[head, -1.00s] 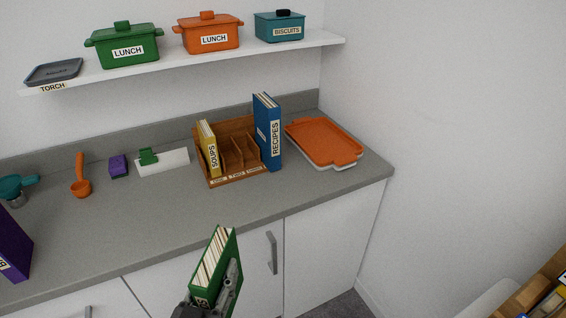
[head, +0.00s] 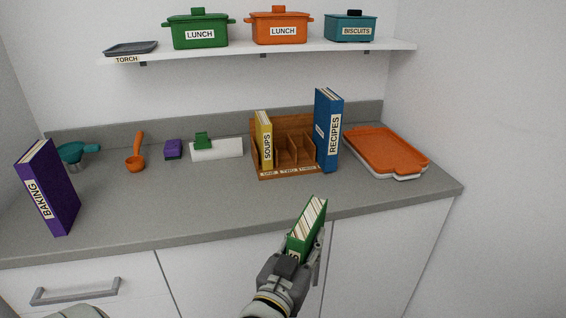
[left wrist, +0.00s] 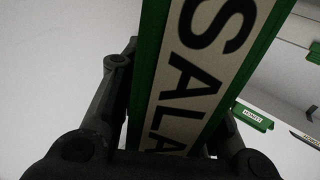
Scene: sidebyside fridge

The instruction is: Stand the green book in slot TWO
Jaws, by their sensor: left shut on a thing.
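The green book (head: 308,228) is in my left gripper (head: 300,250), in front of the counter's front edge and tilted to the right. In the left wrist view the green book (left wrist: 262,45) shows a label reading "SALA", with the rest cut off, between the fingers of my left gripper (left wrist: 175,110). The wooden book rack (head: 284,172) stands on the counter behind it, with slots labelled ONE, TWO and THREE. The yellow SOUPS book (head: 265,142) stands in its left slot. The middle slot (head: 283,150) looks empty. My right gripper is not in view.
The blue RECIPES book (head: 327,130) stands at the rack's right end. An orange tray (head: 386,150) lies right of it. A purple BAKING book (head: 48,188) stands at left. A shelf (head: 230,52) with pots hangs above. The counter (head: 190,205) before the rack is clear.

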